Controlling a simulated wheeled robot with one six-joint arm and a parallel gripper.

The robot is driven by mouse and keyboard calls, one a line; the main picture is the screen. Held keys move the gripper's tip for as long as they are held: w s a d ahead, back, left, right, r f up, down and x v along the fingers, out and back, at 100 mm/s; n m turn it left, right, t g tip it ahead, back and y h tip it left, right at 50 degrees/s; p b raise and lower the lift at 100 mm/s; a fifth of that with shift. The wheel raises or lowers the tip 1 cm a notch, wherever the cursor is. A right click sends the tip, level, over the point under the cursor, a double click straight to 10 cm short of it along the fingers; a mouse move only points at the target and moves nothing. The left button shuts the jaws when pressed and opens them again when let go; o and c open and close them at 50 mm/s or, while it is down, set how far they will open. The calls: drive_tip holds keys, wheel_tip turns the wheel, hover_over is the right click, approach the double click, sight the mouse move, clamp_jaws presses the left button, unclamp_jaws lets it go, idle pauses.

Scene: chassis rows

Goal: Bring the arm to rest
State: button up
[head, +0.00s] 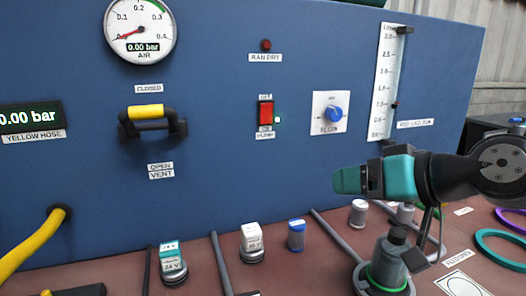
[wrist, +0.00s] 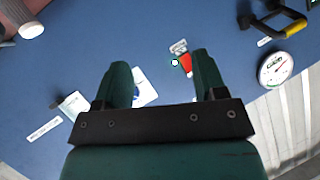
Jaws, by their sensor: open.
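My gripper (head: 348,180) reaches in from the right in the head view, in front of the blue panel and above the bench. Its fingers point left, and seen side-on they overlap. In the wrist view my gripper (wrist: 162,75) shows two green fingers well apart with nothing between them. The panel's red pump switch (wrist: 186,64) shows beyond the fingers there, near the right one.
The blue panel (head: 220,60) carries a gauge (head: 140,30), a yellow-black handle (head: 147,122), a red switch (head: 265,112) and a blue knob (head: 335,114). Below my gripper stand a grey bottle (head: 388,262) and small capped containers (head: 296,236). Rings (head: 500,247) lie at right.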

drive_tip(key=s+a+f+n+g+h, duration=0.1)
drive_tip(key=s+f+n+g+h, duration=0.15)
drive_tip(key=s+g, duration=0.4)
drive_tip(key=s+a+f+n+g+h, duration=0.1)
drive_tip(key=s+f+g, duration=0.25)
drive_tip(key=s, duration=0.55)
wheel_tip(320, 180, up, 13)
drive_tip(key=p, duration=1.3)
drive_tip(key=shift+s+d+f+h+p, duration=0.15)
drive_tip(key=shift+s+d+h+p, duration=0.2)
drive_tip(key=shift+s+d, duration=0.1)
idle(3.1)
